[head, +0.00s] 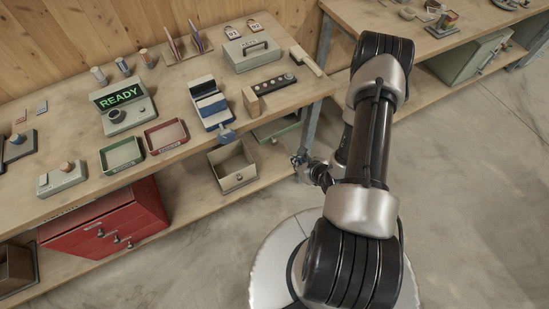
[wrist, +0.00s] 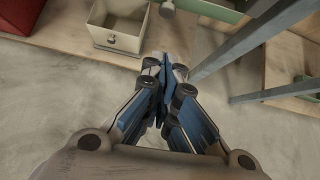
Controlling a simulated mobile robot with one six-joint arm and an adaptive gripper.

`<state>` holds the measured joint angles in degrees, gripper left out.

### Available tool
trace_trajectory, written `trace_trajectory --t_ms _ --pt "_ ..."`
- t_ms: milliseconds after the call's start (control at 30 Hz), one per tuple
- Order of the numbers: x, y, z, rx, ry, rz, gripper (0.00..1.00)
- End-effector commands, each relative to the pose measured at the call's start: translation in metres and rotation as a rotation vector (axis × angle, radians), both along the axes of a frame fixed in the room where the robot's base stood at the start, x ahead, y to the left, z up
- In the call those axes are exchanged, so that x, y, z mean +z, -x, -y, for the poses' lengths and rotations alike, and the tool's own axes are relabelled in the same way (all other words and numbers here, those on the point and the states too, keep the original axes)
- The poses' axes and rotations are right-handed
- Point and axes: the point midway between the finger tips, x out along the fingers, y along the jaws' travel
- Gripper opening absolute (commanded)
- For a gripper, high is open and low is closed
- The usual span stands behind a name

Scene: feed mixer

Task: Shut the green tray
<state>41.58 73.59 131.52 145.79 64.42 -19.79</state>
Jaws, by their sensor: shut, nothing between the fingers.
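A green tray (head: 275,128) sits under the bench top near the table leg, partly hidden by the bench edge. In the wrist view part of its green side (wrist: 218,9) shows at the top edge, with a round grey knob (wrist: 167,9) at its left; how far it stands out I cannot tell. My gripper (head: 299,160) is in front of the lower shelf, below and right of the green tray. In the wrist view my gripper (wrist: 164,68) is shut and empty, its fingertips apart from the knob.
An open cream box (head: 233,166) with a knob stands left of my gripper on the lower shelf. A metal table leg (head: 312,123) stands close by on the right. Another shallow green tray (head: 122,154) lies on the bench top beside a red tray (head: 166,136). A red drawer cabinet (head: 110,222) is farther left.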

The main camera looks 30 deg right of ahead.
Motion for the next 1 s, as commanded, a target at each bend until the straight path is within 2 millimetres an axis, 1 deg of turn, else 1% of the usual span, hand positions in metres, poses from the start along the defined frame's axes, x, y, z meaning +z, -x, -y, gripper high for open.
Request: trace_trajectory --t_ms 33,433,467,500,600,700,833,1000 --pt "-0.007 -0.006 -0.002 0.006 0.000 0.000 0.00" --pt "-0.067 -0.065 -0.008 0.008 0.001 0.002 0.00" --pt "-0.069 -0.070 -0.008 0.008 0.001 0.003 0.00" --pt "-0.066 -0.078 -0.008 0.010 0.002 0.005 0.00" --pt "-0.065 -0.091 -0.010 0.009 0.002 0.004 0.00" --pt "-0.065 -0.099 -0.010 0.007 0.000 0.001 0.00" --pt "-0.064 -0.104 -0.010 0.006 -0.001 0.001 0.00" --pt "-0.064 -0.104 -0.010 0.006 -0.001 0.001 0.00"
